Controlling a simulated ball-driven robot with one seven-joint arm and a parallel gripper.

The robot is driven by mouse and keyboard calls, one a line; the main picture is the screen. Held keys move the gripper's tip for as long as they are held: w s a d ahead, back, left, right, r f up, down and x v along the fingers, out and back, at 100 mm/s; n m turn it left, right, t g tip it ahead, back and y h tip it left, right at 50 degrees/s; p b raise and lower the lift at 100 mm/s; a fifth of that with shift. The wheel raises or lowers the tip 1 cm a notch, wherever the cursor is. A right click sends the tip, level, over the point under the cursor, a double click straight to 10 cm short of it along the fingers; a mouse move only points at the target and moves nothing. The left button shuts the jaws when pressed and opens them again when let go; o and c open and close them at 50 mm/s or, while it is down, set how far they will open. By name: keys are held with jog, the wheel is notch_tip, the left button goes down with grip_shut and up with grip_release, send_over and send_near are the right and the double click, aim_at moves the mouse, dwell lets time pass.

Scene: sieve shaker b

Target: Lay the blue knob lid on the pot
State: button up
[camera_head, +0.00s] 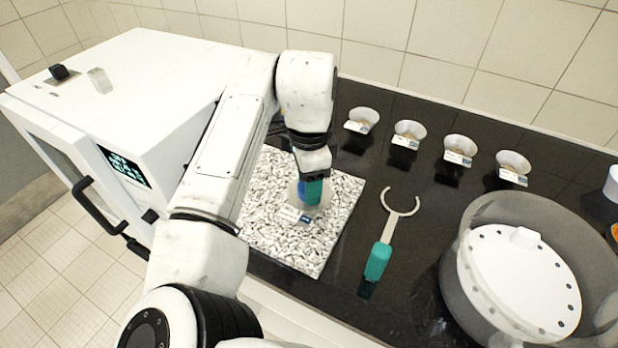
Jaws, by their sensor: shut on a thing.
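My gripper (314,190) points down over the speckled mat, with a teal finger showing. It is shut on the blue knob lid (304,186), of which only a small blue part shows beside the finger. A pale round pot (296,200) with a white and blue label stands on the mat directly below. The gripper hides much of the pot and lid, so I cannot tell whether the lid touches the pot's rim.
The speckled mat (335,222) lies on a black counter. A teal-handled fork tool (378,258) lies to its right. Several small labelled cups (409,131) line the back. A large clear-walled round vessel (475,215) stands right, and a white cabinet oven (130,75) left.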

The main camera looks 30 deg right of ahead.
jog(key=o, duration=1.1)
jog(key=shift+r+p, duration=3.05)
jog(key=shift+r, duration=0.5)
